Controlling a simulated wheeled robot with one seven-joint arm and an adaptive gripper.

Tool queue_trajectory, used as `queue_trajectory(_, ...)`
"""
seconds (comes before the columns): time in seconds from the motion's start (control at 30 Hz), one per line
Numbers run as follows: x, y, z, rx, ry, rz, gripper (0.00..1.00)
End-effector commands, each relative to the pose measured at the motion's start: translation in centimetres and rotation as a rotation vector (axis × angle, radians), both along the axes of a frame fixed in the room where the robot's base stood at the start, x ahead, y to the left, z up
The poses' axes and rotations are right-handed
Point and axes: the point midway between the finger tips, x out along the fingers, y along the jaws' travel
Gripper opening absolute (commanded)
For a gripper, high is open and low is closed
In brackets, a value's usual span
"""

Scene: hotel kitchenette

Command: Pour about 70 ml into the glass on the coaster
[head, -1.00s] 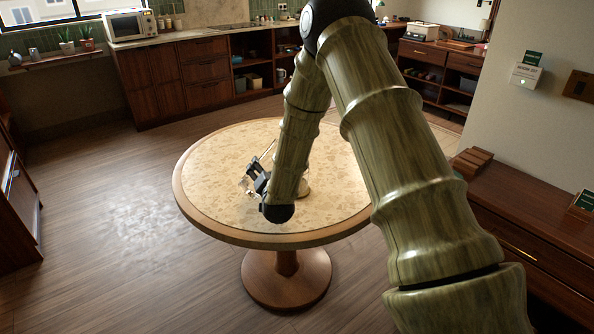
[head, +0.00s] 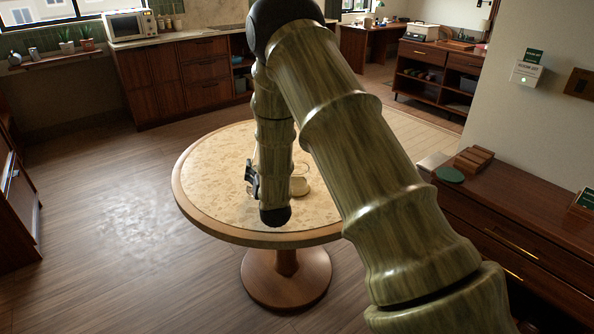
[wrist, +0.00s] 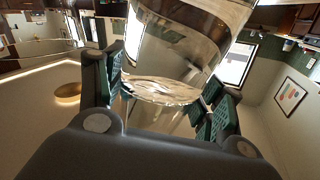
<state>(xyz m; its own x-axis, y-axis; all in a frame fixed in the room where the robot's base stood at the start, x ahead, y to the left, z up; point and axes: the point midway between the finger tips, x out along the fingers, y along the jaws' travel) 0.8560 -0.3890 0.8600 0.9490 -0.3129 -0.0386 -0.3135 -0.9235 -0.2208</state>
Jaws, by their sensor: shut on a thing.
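My gripper (wrist: 165,100) is shut on a clear vessel (wrist: 160,88), its green pads on either side of the glass in the wrist view. A bright wavy band inside it may be the liquid surface; I cannot tell how full it is. In the head view my gripper (head: 252,180) is above the round table, mostly behind my arm, and the vessel is not clearly visible there.
The round table (head: 215,205) has free room on its left side. A dark wooden cabinet (head: 500,215) at right carries a green disc (head: 450,174) and a wooden rack (head: 474,160). A counter with a microwave (head: 125,25) is far back.

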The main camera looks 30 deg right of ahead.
Motion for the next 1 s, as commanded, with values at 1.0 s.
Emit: queue_trajectory(1.0, 0.09, -0.05, -0.56, -0.224, 0.031, 0.008, 0.14)
